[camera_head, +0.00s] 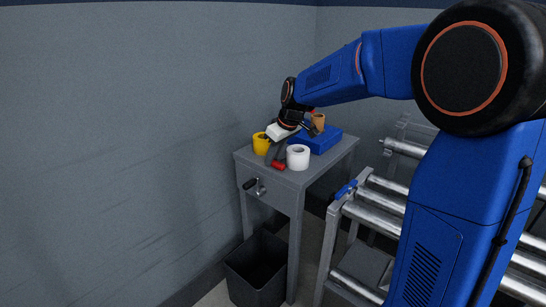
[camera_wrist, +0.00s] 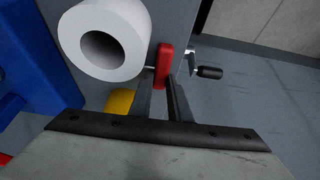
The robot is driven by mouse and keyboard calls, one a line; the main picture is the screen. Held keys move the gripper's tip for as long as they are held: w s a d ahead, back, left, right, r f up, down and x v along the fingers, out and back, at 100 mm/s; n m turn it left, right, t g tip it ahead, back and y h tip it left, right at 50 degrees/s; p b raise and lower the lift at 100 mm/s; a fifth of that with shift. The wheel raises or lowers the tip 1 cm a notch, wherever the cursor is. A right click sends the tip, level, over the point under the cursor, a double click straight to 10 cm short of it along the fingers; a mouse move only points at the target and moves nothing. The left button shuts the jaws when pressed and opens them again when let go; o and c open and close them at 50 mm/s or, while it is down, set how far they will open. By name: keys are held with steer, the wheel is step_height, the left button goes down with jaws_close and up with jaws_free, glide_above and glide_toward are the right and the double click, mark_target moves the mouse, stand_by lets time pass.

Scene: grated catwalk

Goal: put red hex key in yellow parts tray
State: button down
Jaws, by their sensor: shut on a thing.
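My gripper (camera_head: 273,158) reaches down over the front of the grey table and is shut on a short red piece. This red piece (camera_head: 278,166) lies across the fingertips near the table's front edge, and it shows between the fingers (camera_wrist: 163,82) in the wrist view as a rounded red bar (camera_wrist: 163,62). I cannot make out a hex key's bend in it, nor whether it touches the tabletop. No yellow parts tray is clearly seen. A yellow round thing (camera_head: 261,144) stands just left of the gripper, partly seen in the wrist view (camera_wrist: 120,102).
A white roll (camera_head: 298,158) stands close right of the red piece. A blue box (camera_head: 322,141) and an orange-brown cup or roll (camera_head: 319,121) are behind. The grey table (camera_head: 318,174) has a crank at its front. A dark bin (camera_head: 257,266) and roller conveyor (camera_head: 385,202) stand nearby.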

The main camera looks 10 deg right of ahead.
steer(key=c, duration=1.7)
jaws_free()
steer(key=shift+f, duration=0.1)
steer(key=shift+o, duration=0.2)
steer(key=v, duration=1.2)
